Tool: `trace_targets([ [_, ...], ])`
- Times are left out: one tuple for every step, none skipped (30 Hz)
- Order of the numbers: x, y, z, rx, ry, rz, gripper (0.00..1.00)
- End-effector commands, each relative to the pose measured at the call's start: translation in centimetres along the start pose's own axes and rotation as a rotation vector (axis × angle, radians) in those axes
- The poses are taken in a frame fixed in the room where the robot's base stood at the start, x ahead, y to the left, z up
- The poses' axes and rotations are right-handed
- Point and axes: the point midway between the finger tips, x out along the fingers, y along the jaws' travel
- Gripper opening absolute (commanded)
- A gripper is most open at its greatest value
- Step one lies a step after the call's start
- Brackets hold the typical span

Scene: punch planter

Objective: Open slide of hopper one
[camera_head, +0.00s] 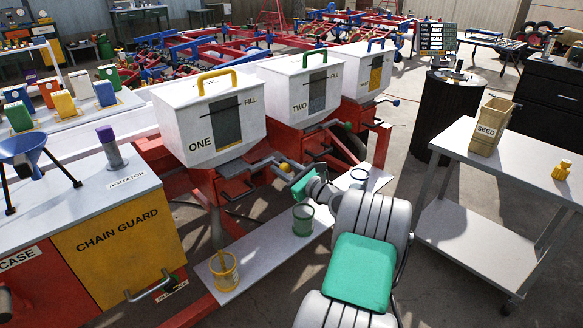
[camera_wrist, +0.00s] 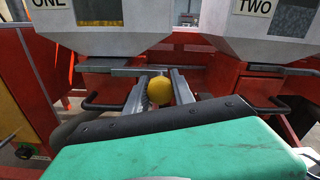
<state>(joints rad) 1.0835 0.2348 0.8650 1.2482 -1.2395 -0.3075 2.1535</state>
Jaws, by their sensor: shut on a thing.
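Hopper one (camera_head: 210,120) is a white bin with a yellow lid handle, a dark window and the word ONE. Its lower front also shows at the top left of the wrist view (camera_wrist: 130,42). A grey metal slide bar (camera_wrist: 112,70) runs sideways under it, and a round yellow knob (camera_wrist: 160,91) is at its right end. My gripper (camera_wrist: 160,85) is shut on the yellow knob, with a finger on each side of it. In the head view my gripper (camera_head: 288,170) reaches in from the lower right. How far the slide is drawn out is hard to tell.
Hopper two (camera_head: 302,88) stands close to the right. Black handles (camera_wrist: 102,104) stick out below the hoppers. A yellow-rimmed cup (camera_head: 224,270) and a green cup (camera_head: 303,219) stand on a white plank (camera_head: 262,250) beneath. A white table (camera_head: 535,155) is at the right.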

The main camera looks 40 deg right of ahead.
Motion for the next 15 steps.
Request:
trace_targets([
  [0.1, -0.03, 0.11, -0.002, -0.002, 0.001, 0.0],
  [0.07, -0.08, 0.08, -0.002, -0.002, 0.0, 0.0],
  [0.0, -0.17, 0.04, -0.002, -0.002, -0.001, 0.0],
  [-0.08, -0.25, 0.0, -0.001, -0.002, -0.003, 0.0],
  [-0.16, -0.33, -0.02, -0.001, -0.001, -0.004, 0.0],
  [-0.26, -0.44, -0.06, 0.0, -0.001, -0.005, 0.0],
  [-0.33, -0.5, -0.09, 0.0, 0.0, -0.006, 0.0],
  [-0.38, -0.56, -0.12, 0.001, 0.0, -0.007, 0.0],
  [-0.44, -0.61, -0.14, 0.001, 0.0, -0.008, 0.31],
  [-0.47, -0.64, -0.16, 0.001, 0.0, -0.008, 0.33],
  [-0.5, -0.68, -0.17, 0.002, 0.001, -0.009, 0.35],
  [-0.54, -0.74, -0.19, 0.002, 0.001, -0.01, 0.39],
  [-0.57, -0.78, -0.2, 0.002, 0.001, -0.011, 0.41],
  [-0.59, -0.82, -0.21, 0.002, 0.001, -0.012, 0.44],
  [-0.62, -0.87, -0.22, 0.001, 0.002, -0.013, 0.47],
])
